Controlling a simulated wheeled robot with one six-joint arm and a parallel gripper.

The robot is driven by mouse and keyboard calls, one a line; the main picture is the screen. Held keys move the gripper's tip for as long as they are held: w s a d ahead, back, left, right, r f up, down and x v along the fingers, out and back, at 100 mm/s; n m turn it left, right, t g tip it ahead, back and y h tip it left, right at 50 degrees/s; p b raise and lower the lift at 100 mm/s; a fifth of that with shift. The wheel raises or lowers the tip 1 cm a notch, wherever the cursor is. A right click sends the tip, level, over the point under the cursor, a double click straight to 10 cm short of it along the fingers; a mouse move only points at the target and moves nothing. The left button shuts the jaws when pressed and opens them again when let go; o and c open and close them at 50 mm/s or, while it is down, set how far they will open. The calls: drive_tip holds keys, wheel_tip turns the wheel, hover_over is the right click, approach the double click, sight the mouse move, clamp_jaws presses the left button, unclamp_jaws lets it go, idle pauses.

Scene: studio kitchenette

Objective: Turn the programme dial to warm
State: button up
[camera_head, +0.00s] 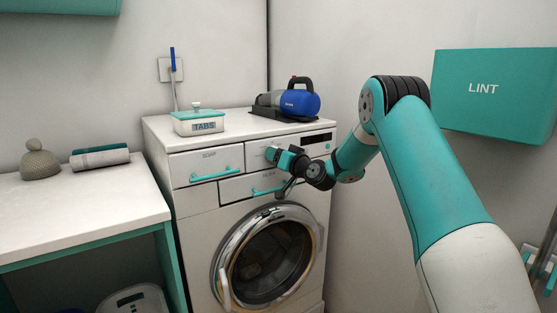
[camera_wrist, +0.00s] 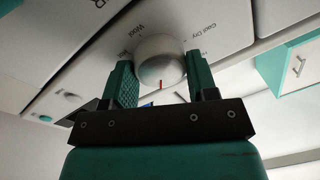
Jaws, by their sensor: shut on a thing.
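The round white programme dial (camera_wrist: 160,50) sits on the machine's white panel, with a short red mark on its edge facing my gripper's palm. Printed labels ring it: "Wool" and "Cool Dry" are readable, others are partly hidden, and I cannot read a "warm" label. My gripper (camera_wrist: 161,75) has one finger on each side of the dial and is shut on it. In the head view my gripper (camera_head: 278,155) is at the upper front panel of the white machine (camera_head: 203,292) and largely hides the dial there.
A white TABS box (camera_head: 199,126) and a blue appliance (camera_head: 300,102) stand on the machine. Below the panel are drawers with teal handles (camera_head: 217,175) and a round door (camera_head: 270,262). A teal LINT box (camera_head: 490,95) hangs at right. A counter (camera_head: 70,215) stands left.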

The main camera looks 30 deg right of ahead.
drive_tip(key=m+p, duration=0.1)
drive_tip(key=m, duration=0.4)
drive_tip(key=m+h+p, duration=0.1)
drive_tip(key=m+p, duration=0.1)
drive_tip(key=m, duration=0.4)
drive_tip(key=shift+t, duration=0.3)
drive_tip(key=shift+m, duration=0.4)
drive_tip(key=o, duration=0.9)
drive_tip(key=shift+f, duration=0.1)
drive_tip(key=shift+s+d+f+b, duration=0.1)
drive_tip(key=shift+s+f+b, duration=0.15)
drive_tip(key=shift+s+b, duration=1.85)
drive_tip(key=shift+s+d+f+b, duration=0.15)
drive_tip(key=shift+s+b, duration=0.4)
drive_tip(key=shift+s, duration=3.15)
drive_tip(key=shift+s+d+f+b, duration=0.1)
drive_tip(key=shift+s+f+b, duration=0.2)
drive_tip(key=shift+s+b, duration=1.8)
drive_tip(key=shift+s+p, duration=0.75)
drive_tip(key=shift+p, duration=0.05)
